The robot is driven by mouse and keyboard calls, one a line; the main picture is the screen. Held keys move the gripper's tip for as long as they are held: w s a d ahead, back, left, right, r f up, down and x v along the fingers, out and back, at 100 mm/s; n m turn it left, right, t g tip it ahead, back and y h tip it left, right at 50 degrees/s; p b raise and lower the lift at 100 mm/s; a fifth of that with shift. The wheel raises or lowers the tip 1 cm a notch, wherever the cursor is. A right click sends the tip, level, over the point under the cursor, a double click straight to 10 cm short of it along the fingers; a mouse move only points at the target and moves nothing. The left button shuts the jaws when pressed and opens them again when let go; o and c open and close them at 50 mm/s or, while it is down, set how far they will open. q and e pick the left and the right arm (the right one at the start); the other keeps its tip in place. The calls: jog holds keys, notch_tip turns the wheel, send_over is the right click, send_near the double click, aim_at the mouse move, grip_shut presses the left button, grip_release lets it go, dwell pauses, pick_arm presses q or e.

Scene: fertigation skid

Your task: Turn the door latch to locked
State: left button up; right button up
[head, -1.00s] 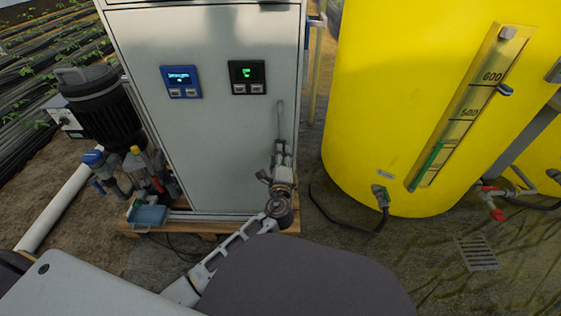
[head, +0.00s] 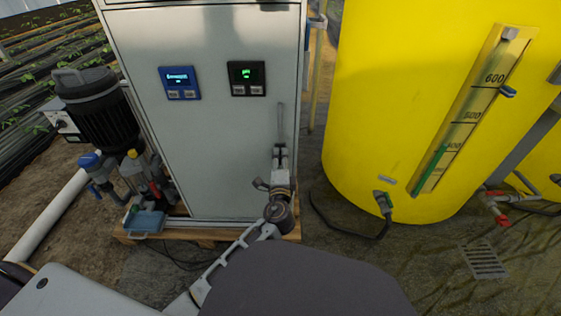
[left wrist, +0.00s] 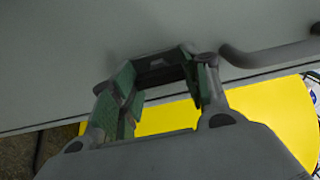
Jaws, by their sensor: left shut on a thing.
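The grey cabinet door (head: 215,140) faces me, with a slim vertical grey handle (head: 280,120) near its right edge. My left gripper (head: 281,153) is at the door just below this handle. In the left wrist view its fingers (left wrist: 160,78) are bent in around a dark piece (left wrist: 158,66) against the door, which looks like the door latch. The fingers hide most of it, so I cannot tell its angle. The handle bar (left wrist: 268,53) shows beside the fingers, apart from them. My right gripper is not in view.
A large yellow tank (head: 390,110) with a level gauge stands right of the cabinet. A black pump motor (head: 100,110) and pipes stand left. A black hose (head: 345,228) lies on the floor. Two small displays (head: 180,82) (head: 247,77) sit on the door.

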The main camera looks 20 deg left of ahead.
pick_arm(q)
jog(key=o, duration=1)
